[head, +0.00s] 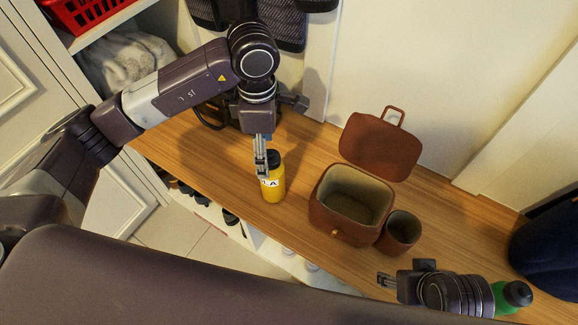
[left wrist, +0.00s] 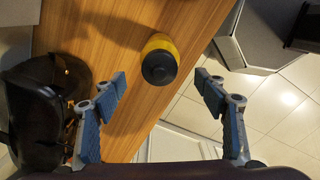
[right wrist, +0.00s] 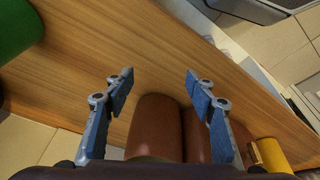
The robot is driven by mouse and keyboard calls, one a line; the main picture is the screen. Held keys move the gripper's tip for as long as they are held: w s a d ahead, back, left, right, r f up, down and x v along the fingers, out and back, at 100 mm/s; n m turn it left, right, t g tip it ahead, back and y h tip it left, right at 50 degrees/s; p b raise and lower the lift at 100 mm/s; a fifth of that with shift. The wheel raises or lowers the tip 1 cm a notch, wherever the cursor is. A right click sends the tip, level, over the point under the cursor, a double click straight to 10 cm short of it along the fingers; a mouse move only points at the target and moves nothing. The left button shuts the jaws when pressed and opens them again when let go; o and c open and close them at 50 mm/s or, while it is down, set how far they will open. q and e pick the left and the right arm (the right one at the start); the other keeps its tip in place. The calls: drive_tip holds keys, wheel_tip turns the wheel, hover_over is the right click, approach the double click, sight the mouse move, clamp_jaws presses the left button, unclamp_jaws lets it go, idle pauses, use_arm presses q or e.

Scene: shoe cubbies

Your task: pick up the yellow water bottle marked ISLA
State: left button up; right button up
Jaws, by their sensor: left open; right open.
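The yellow water bottle (head: 273,186) with a black cap stands upright on the wooden bench. A white label shows the letter A; the rest is hidden behind my left gripper (head: 261,163). In the left wrist view the bottle (left wrist: 160,45) is seen from above, ahead of and between the open fingers (left wrist: 162,85), apart from them.
A brown lidded box (head: 337,222), open, and a brown cup (head: 400,232) stand right of the yellow bottle. A green bottle (head: 508,297) is beside my right wrist. A black bag (left wrist: 45,110) lies left of my left gripper. Bare wood (head: 300,160) lies behind the yellow bottle.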

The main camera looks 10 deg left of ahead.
sight(271, 170)
use_arm(q)
drive_tip(key=shift+w+d+f, duration=0.15)
drive_tip(key=shift+f, duration=0.2)
use_arm(e)
drive_tip(key=shift+w+d, duration=0.15)
drive_tip(key=shift+w, duration=0.1)
use_arm(q)
wheel_tip(271, 170, down, 3)
drive_tip(key=shift+r+b, duration=0.15)
drive_tip(key=shift+b, duration=0.2)
use_arm(e)
drive_tip(key=shift+s+a+r, duration=0.3)
drive_tip(key=shift+s+r, duration=0.15)
drive_tip(key=shift+r, duration=0.05)
use_arm(q)
drive_tip(key=f, duration=0.3)
drive_tip(key=shift+d+f+b, duration=0.3)
drive_tip(key=shift+f+b, duration=0.05)
drive_tip(key=shift+b, duration=0.05)
use_arm(e)
drive_tip(key=shift+s+f, duration=0.2)
drive_tip(key=shift+f, duration=0.4)
use_arm(q)
drive_tip(key=shift+f, duration=0.35)
use_arm(e)
drive_tip(key=shift+w, duration=0.1)
